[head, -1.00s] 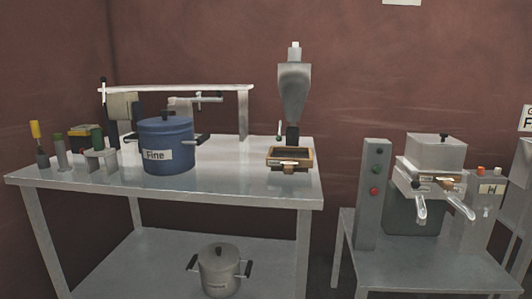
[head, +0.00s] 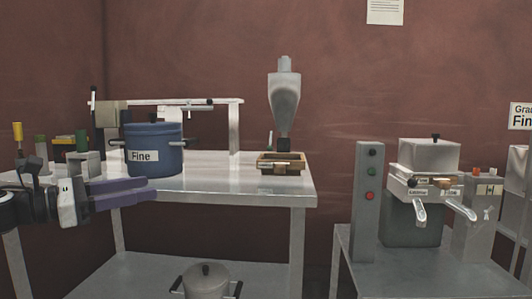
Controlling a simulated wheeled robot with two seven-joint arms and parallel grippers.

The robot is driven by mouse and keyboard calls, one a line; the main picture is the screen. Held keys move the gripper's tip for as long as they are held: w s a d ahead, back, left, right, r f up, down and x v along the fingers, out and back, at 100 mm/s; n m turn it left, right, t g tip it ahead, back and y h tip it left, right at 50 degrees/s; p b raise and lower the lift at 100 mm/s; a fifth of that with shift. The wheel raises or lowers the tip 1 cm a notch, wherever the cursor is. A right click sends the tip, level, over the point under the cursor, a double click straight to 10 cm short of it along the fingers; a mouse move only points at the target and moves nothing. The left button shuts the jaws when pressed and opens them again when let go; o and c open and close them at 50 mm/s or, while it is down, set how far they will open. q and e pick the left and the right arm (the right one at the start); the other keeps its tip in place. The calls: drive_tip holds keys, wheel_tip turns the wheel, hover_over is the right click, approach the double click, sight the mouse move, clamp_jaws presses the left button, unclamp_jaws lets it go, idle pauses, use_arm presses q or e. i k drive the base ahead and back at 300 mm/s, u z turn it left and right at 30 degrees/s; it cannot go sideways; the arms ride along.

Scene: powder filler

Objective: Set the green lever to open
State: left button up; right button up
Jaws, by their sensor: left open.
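The powder filler's hopper (head: 284,92) is a grey funnel standing on the back right of the metal table. A small lever with a greenish part, likely the green lever (head: 270,141), stands just left of its dark outlet. It is too small to tell its setting. A wooden-framed tray (head: 281,164) sits below the outlet. My left gripper (head: 146,188) reaches in from the left, in front of the table's left part. It is open and empty, well to the left of the lever and apart from it. My right gripper is out of view.
A blue pot labelled "Fine" (head: 154,150) stands on the table behind my left gripper. A grey pot (head: 206,282) is on the lower shelf. A grinder-like machine (head: 428,160) stands on a separate table at right. The tabletop between blue pot and tray is clear.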

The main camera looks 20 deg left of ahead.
sight(270, 148)
drive_tip(key=i, duration=1.95)
